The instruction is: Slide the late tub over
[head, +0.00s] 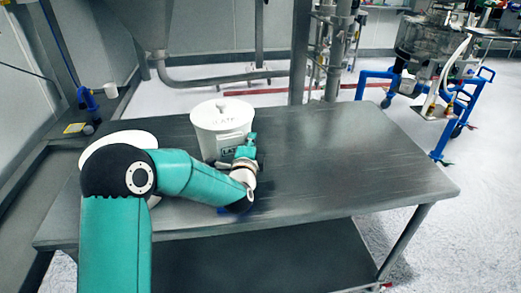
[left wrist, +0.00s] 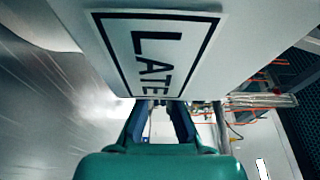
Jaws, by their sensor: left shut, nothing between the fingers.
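The late tub (head: 210,145) is a white lidded tub with a "LATE" label, standing upright on the metal table near its back edge. My left gripper (head: 246,142) is at the tub's right front side, close to the label; whether it touches the tub cannot be told. In the left wrist view the label (left wrist: 155,55) and white wall fill the upper part, and my shut, empty fingers (left wrist: 160,108) point past it. A second white round thing (head: 118,140) stands to the left, mostly hidden behind my left arm. My right gripper is not in view.
The metal table (head: 350,160) is bare to the right of the tub. A steel hopper and pipes (head: 230,77) stand behind it. A blue-framed wheeled machine (head: 425,65) stands on the floor at the back right.

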